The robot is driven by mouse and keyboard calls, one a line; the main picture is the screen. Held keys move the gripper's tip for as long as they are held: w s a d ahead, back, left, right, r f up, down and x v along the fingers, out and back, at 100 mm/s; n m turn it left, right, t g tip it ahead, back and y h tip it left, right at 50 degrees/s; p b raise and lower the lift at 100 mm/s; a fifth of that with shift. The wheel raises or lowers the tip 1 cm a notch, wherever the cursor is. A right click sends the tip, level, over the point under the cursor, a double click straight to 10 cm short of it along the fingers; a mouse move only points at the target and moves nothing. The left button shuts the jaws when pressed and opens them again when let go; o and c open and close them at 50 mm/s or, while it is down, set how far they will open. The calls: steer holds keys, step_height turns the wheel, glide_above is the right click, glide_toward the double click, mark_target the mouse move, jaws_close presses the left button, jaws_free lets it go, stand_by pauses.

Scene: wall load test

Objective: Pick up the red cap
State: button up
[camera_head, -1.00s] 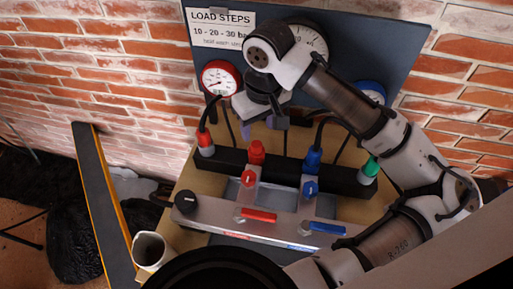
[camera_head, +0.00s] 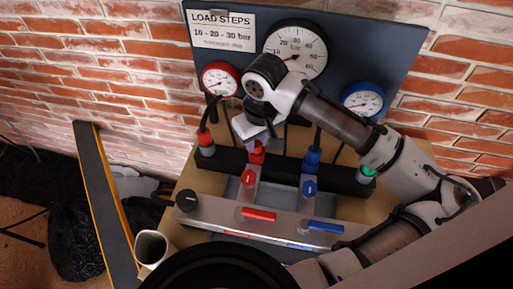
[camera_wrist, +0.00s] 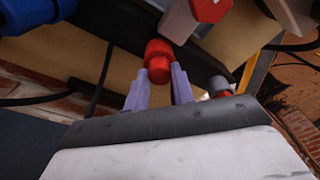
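The red cap (camera_head: 257,154) stands upright at the black bar, above the red valve knob (camera_head: 249,178). My gripper (camera_head: 259,143) is just above it in the head view and partly hides its top. In the wrist view the red cap (camera_wrist: 158,50) shows at the tips of the two purple fingers of my gripper (camera_wrist: 158,78). One finger is on each side of its near end, with small gaps. The gripper looks open and holds nothing. Whether either finger touches the cap is hard to tell.
A red-and-grey hose connector (camera_head: 206,142) stands left of the cap and a blue connector (camera_head: 312,158) right of it, both with black hoses. A panel with gauges (camera_head: 296,50) rises close behind. Red (camera_head: 259,214) and blue (camera_head: 326,227) levers sit in front.

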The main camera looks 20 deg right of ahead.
mark_target(257, 144)
jaws_close()
steer(key=shift+r, duration=0.1)
step_height(257, 144, up, 20)
steer(key=b, duration=0.1)
stand_by(0.5)
